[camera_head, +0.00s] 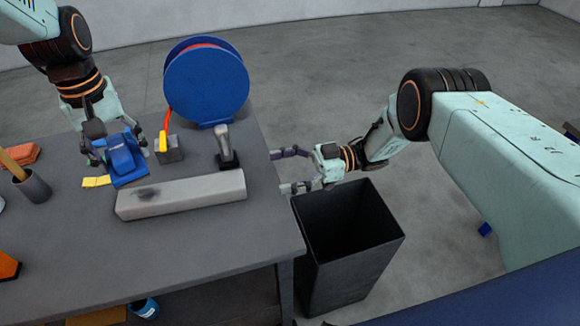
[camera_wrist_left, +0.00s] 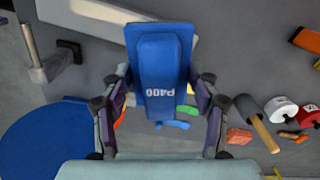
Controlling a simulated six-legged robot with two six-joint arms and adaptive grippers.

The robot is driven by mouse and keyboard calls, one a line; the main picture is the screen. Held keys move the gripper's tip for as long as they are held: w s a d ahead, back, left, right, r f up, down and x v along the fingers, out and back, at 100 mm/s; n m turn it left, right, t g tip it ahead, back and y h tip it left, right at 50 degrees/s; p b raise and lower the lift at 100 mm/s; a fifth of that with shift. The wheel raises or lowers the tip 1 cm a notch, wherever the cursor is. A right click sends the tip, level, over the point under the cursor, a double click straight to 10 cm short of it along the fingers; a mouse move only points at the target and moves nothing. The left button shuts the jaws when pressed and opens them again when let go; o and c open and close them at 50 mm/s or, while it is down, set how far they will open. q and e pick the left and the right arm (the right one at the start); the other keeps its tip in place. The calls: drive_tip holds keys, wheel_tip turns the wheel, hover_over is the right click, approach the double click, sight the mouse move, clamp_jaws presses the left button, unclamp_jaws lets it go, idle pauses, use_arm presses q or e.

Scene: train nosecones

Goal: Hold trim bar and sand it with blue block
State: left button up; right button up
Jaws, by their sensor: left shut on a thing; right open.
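The trim bar (camera_head: 190,196) is a long pale grey block lying on the table, with a dark smudge near its left end. It also shows at the top of the left wrist view (camera_wrist_left: 90,14). The blue block (camera_head: 124,155), marked P400 in the left wrist view (camera_wrist_left: 160,60), is between the fingers of my left gripper (camera_head: 116,150). My left gripper is shut on it, just behind the bar's left end. My right gripper (camera_head: 280,170) is open and empty, off the table's right edge and beside the bar's right end, above the black bin.
A blue reel (camera_head: 207,85) stands at the back of the table. A grey block with a yellow-red strip (camera_head: 169,150) and an upright grey-handled tool (camera_head: 225,150) sit behind the bar. A black bin (camera_head: 347,240) stands right of the table. The table front is clear.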

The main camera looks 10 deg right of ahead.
sight(243, 177)
drive_tip(key=a, duration=0.8)
drive_tip(key=shift+a, duration=0.2)
drive_tip(key=shift+w+a, duration=0.1)
drive_tip(key=shift+a, duration=0.1)
drive_tip(key=c, duration=1.5)
